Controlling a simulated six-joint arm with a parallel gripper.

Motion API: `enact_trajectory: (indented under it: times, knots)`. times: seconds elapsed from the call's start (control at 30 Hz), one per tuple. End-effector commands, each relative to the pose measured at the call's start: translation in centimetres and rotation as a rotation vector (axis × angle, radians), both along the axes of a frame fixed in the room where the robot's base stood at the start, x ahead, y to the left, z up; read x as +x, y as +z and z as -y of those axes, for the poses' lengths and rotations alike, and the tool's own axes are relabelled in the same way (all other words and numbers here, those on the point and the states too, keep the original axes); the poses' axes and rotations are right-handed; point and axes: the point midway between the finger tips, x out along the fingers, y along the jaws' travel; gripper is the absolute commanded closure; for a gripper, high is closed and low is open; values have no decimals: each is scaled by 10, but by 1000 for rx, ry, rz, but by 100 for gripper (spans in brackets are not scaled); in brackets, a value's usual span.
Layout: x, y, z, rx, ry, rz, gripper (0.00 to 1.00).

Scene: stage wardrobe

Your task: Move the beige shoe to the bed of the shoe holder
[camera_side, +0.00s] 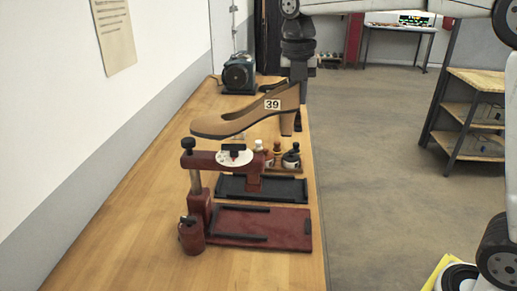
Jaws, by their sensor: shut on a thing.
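The beige shoe (235,118), a heeled pump with a white tag marked 39, hangs toe-left over the wooden bench. My gripper (298,92) comes down from above and is shut on the shoe at its heel end; the fingertips are partly hidden by the shoe. The shoe holder (207,160) is dark red, with a post, an arm with a white dial and a flat red bed (285,228) at the front. The bed looks empty. The shoe appears above and behind the holder's arm, apart from the bed.
A black tray (290,188) lies behind the bed, under the holder's arm. Several small bottles (290,158) stand in a rack behind it. The wall is left; bare bench (130,240) lies front left.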

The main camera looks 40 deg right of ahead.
Motion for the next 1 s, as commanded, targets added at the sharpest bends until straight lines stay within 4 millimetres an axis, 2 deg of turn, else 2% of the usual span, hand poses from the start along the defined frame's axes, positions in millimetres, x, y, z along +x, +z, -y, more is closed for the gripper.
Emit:
enact_trajectory:
  times: [0.03, 0.2, 0.4, 0.8, 1.0]
  knots:
    - [11, -1, 11, 1, -6, 1, 100]
    - [41, -6, 45, 1, -6, 2, 100]
    - [65, -13, 81, 0, -4, 4, 100]
    - [86, -24, 123, -1, -5, 5, 100]
    - [91, -32, 135, -1, -3, 4, 100]
